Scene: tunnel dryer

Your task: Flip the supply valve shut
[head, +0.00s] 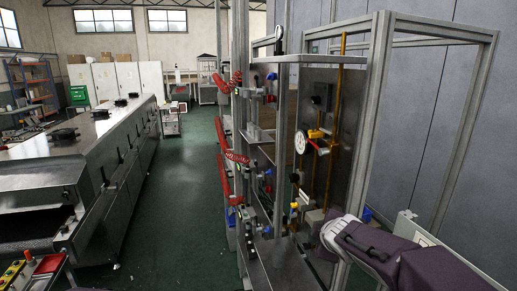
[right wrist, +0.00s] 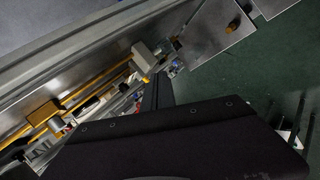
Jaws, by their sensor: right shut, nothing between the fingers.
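A metal rack carries pipes and several small valves in the head view. A yellow-handled fitting (head: 316,134) sits on its panel beside a white round dial or wheel (head: 300,142). My right arm comes in from the lower right in the head view. In the right wrist view my right gripper (right wrist: 157,92) is shut and empty, close to the rack's yellow pipe (right wrist: 85,95). My left gripper is out of view.
The rack's upright post (head: 372,110) stands close to my right arm. Red coiled hoses (head: 236,157) hang on its left side. A long metal dryer (head: 85,165) runs along the left. Green floor (head: 185,190) between them is clear.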

